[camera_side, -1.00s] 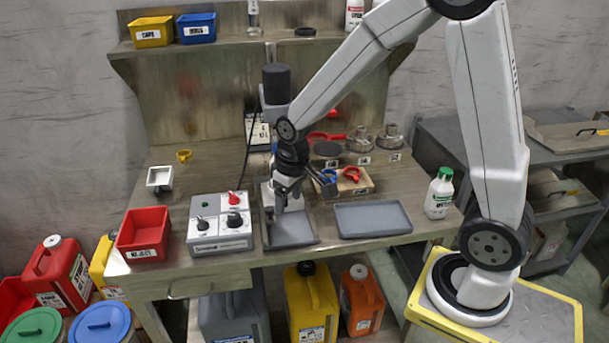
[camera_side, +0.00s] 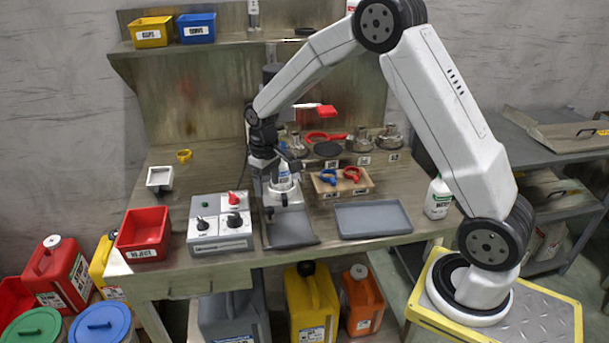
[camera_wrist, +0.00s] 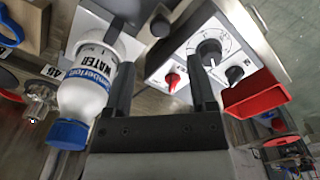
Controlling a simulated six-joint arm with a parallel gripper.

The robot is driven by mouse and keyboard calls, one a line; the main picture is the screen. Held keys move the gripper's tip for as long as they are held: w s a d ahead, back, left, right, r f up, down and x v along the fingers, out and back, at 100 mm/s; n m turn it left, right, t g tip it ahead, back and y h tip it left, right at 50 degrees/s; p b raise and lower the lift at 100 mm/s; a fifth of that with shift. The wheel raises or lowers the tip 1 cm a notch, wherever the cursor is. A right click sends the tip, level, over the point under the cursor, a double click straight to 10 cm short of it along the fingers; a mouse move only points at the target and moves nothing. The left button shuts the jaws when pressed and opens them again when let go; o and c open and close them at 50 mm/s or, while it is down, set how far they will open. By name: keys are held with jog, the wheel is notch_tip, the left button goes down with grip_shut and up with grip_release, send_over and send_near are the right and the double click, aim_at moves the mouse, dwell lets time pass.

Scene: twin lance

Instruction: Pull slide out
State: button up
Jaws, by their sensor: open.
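A pale block (camera_side: 285,200) stands at the back of a grey plate (camera_side: 288,230); I take this block for the slide. A white water bottle with a blue cap (camera_wrist: 68,134) stands upright on it and also shows in the side view (camera_side: 284,180). A dark round knob (camera_wrist: 160,25) lies beyond my fingertips in the wrist view, roughly between their lines. My gripper (camera_wrist: 160,62) is open with nothing visible between the fingers. In the side view my gripper (camera_side: 268,197) points down, just left of the bottle. My arm hides part of the column behind.
A control box (camera_side: 219,224) with knobs is close on the left, with a red bin (camera_side: 143,232) beyond it. An empty grey tray (camera_side: 372,219) lies to the right. A wooden holder (camera_side: 341,185) with blue and red rings stands behind that tray.

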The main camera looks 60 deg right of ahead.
aim_at(269, 208)
jog(key=shift+f, duration=3.7)
jog(key=shift+c, duration=0.2)
grip_shut()
